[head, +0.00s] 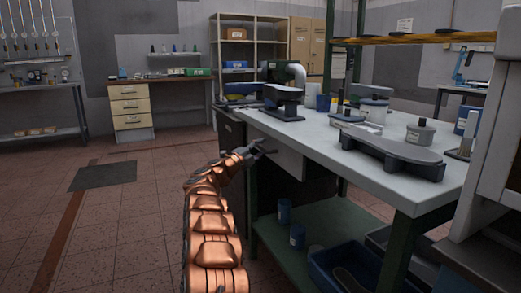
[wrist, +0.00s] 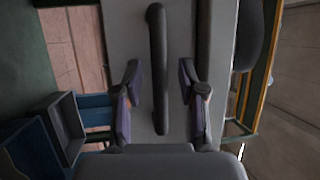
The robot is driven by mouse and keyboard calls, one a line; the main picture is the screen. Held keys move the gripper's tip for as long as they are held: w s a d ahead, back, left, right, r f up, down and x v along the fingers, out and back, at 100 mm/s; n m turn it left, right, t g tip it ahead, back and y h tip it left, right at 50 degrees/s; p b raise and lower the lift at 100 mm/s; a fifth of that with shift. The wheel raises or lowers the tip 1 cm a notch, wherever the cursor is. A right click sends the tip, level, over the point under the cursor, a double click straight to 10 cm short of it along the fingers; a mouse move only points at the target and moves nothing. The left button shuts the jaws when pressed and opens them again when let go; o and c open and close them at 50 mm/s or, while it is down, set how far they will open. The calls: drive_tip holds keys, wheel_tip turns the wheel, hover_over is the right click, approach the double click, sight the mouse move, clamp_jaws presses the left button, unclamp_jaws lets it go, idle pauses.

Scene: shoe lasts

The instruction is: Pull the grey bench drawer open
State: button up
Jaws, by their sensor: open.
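The grey bench drawer (head: 287,158) sits under the near side of the bench top, and its front looks about flush with the bench. In the wrist view its grey front (wrist: 185,25) fills the middle, with a long dark bar handle (wrist: 157,50) running up and down the picture. My gripper (head: 262,148) is at the drawer front in the head view. In the wrist view my gripper (wrist: 160,78) is open, with one finger on each side of the handle and a gap on both sides. How deep the handle lies between the fingers is unclear.
The grey bench top (head: 310,128) above holds a dark sole-shaped fixture (head: 390,155) and several machines. A green lower shelf (head: 320,235) carries blue cups and a blue crate (head: 345,270). The tiled floor (head: 110,220) to the left is clear except for a dark mat (head: 104,176).

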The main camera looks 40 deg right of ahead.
clamp_jaws()
idle(0.7)
